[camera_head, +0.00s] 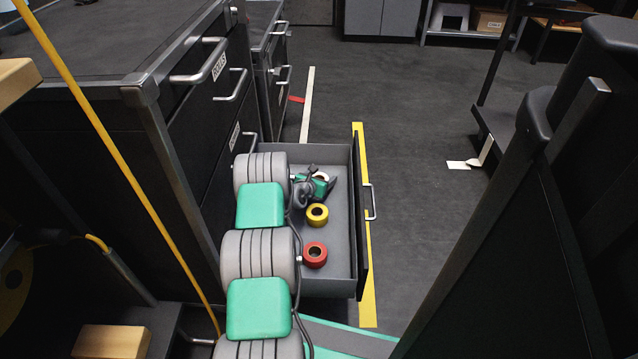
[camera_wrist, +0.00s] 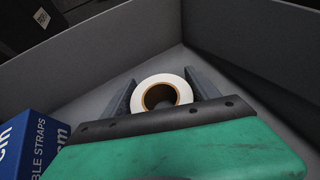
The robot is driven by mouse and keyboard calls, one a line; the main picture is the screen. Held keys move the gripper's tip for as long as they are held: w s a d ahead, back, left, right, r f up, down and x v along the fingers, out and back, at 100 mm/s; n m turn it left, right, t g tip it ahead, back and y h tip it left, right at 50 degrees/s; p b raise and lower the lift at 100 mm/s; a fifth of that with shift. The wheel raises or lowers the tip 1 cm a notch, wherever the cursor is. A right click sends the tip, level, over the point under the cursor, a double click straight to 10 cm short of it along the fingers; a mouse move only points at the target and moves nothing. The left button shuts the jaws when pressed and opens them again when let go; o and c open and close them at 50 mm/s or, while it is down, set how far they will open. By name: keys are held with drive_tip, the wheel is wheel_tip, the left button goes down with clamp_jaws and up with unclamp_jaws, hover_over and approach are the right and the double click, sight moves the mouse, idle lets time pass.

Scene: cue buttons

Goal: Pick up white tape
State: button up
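The white tape (camera_wrist: 141,90) is a roll with a brown core inside the drawer, seen in the wrist view between the two fingers of my gripper (camera_wrist: 162,78). The fingers are spread wide, one on each side of the roll. Whether they touch it cannot be told. In the head view my gripper (camera_head: 322,186) is low in the open drawer (camera_head: 341,262), near its far end, and a small part of the white tape (camera_head: 322,175) shows by it. The arm hides part of the drawer's left side.
A yellow tape roll (camera_head: 317,215) and a red tape roll (camera_head: 315,255) lie in the drawer nearer to me. A blue box of cable straps (camera_wrist: 30,145) stands left of my gripper in the wrist view. The drawer walls (camera_wrist: 235,30) close in around the tape.

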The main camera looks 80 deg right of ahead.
drive_tip(key=c, duration=1)
